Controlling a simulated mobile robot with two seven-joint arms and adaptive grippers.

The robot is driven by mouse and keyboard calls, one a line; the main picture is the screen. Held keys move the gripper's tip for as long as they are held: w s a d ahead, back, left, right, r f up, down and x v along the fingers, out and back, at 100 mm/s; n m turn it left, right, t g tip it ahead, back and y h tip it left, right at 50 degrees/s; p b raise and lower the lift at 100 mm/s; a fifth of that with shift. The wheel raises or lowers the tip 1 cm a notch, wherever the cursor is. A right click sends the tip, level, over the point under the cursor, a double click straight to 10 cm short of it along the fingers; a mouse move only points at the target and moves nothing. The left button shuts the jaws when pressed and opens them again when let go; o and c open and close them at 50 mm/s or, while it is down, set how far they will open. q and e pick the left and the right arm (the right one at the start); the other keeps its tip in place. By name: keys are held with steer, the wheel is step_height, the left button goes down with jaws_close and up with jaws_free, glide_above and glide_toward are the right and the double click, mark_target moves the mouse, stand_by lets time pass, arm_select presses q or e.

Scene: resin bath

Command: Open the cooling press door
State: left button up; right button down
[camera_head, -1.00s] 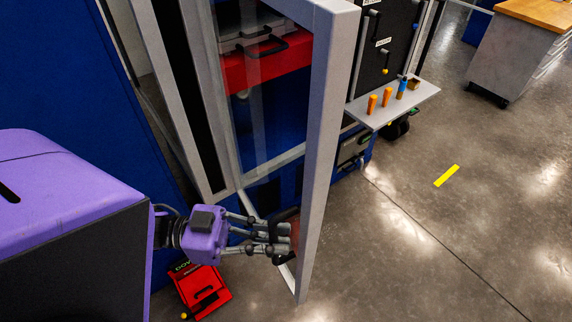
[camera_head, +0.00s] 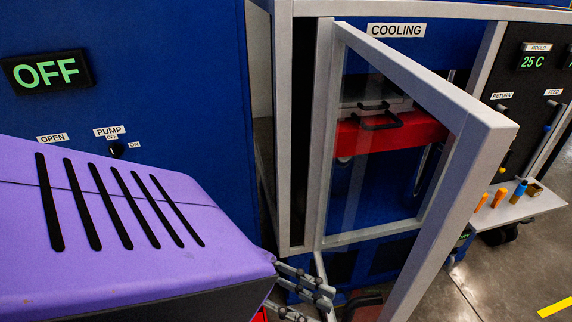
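The cooling press door (camera_head: 465,150) is a grey frame with a clear pane, swung partly open toward me from its hinge side at the left. Behind it the cooling press shows a red block (camera_head: 392,135) with black handles, under the COOLING label (camera_head: 396,30). Contact with the door cannot be made out. My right gripper is not in view.
A blue cabinet with an OFF display (camera_head: 46,72) and a pump switch (camera_head: 117,149) stands at the left. At the right are a black mould panel (camera_head: 530,100) and a small shelf (camera_head: 520,212) with orange-handled tools. The floor (camera_head: 510,275) at lower right is clear.

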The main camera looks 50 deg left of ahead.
arm_select(q)
steer(key=v, duration=0.5)
steer(key=shift+s+a, duration=0.15)
steer(key=shift+a, duration=0.2)
